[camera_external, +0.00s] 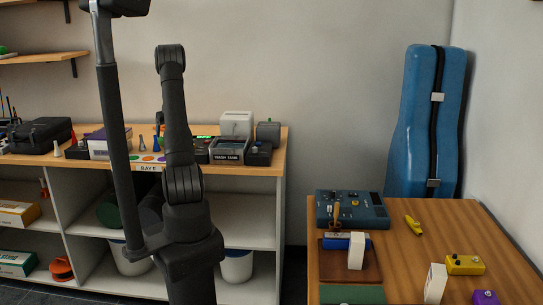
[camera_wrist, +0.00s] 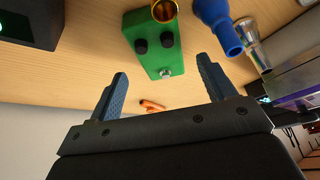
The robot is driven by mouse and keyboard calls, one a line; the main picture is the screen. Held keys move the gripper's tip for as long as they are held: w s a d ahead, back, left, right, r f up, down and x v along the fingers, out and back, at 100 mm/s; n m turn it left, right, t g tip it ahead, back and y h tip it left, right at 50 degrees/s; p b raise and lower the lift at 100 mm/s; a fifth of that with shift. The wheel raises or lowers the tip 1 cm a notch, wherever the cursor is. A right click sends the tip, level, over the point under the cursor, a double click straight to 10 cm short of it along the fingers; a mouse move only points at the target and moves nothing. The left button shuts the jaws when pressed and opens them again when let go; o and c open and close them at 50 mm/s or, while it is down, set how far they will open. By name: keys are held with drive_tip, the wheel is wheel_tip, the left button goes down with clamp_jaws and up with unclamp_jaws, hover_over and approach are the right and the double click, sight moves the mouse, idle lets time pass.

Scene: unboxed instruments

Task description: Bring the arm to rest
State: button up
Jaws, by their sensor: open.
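My arm (camera_external: 180,180) stands in front of the shelf unit in the external view, its upper part running out of the top of the picture. In that view a green pedal (camera_wrist: 155,48) with two dark knobs lies on the wooden surface beyond the fingers. A small orange item (camera_wrist: 152,106) lies nearer, between the fingers' lines. In the external view I cannot make out the gripper's fingers.
A shelf unit (camera_external: 262,137) carries boxes, devices and small cones. At right a wooden table (camera_external: 455,225) holds a blue device (camera_external: 375,212), yellow pedal (camera_external: 464,264) and white blocks. A blue instrument case (camera_external: 415,120) leans in the corner. A blue mouthpiece (camera_wrist: 218,25) lies near the right finger.

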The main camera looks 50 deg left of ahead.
drive_tip(key=x, duration=0.4)
drive_tip(key=shift+d, duration=0.1)
wheel_tip(320, 180, up, 5)
drive_tip(key=shift+w, duration=0.1)
drive_tip(key=w+d+r, duration=0.7)
drive_tip(key=d, duration=0.3)
wheel_tip(320, 180, up, 11)
drive_tip(key=w+d+m+t, duration=0.2)
drive_tip(key=w+d+m, duration=0.3)
drive_tip(key=w+d, duration=1.3)
drive_tip(key=w, duration=0.2)
drive_tip(key=shift+w+f+m+h, duration=0.25)
drive_tip(key=shift+w+m+h, duration=0.05)
drive_tip(key=shift+w+h, duration=0.1)
drive_tip(key=shift+d, duration=0.15)
